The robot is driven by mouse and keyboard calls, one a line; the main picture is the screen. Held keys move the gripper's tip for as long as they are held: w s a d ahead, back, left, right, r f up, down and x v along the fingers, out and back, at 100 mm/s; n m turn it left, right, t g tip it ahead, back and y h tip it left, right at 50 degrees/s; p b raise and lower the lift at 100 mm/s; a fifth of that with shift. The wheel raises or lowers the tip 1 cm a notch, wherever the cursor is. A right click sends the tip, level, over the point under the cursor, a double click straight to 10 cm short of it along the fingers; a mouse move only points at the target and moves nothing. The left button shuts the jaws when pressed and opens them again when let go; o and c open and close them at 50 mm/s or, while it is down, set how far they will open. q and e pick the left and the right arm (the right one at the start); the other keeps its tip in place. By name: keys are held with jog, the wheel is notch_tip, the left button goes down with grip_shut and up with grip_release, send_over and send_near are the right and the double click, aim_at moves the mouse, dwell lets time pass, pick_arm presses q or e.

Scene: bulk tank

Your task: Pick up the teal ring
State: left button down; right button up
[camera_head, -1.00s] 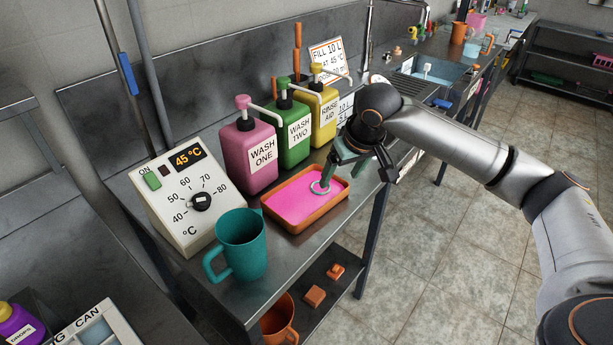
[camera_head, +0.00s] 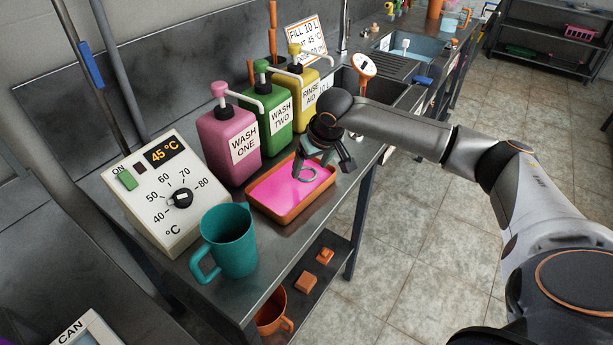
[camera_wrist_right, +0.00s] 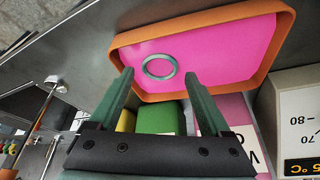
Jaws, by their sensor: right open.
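The teal ring (camera_head: 305,174) looks grey-teal and shows against the pink fill of the orange-rimmed tray (camera_head: 275,213). In the right wrist view the ring (camera_wrist_right: 147,72) appears as a thin oval inside the tray's orange rim (camera_wrist_right: 203,20). My right gripper (camera_head: 323,169) hangs over the tray's right end, near the ring. In the wrist view its two green fingers (camera_wrist_right: 159,76) are apart, one tip on each side of the ring's near edge. Nothing shows held; the exact gap to the ring is unclear. My left gripper is not in view.
Pink (camera_head: 228,140), green (camera_head: 281,108) and yellow (camera_head: 303,92) pump bottles stand behind the tray. A teal jug (camera_head: 230,242) and temperature control box (camera_head: 165,195) are at its left. The counter edge drops to the floor at right.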

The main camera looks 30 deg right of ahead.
aim_at(306, 173)
jog(key=x, duration=0.3)
jog(key=shift+w+f, duration=0.1)
jog(key=shift+w, duration=0.05)
jog(key=c, duration=1.1)
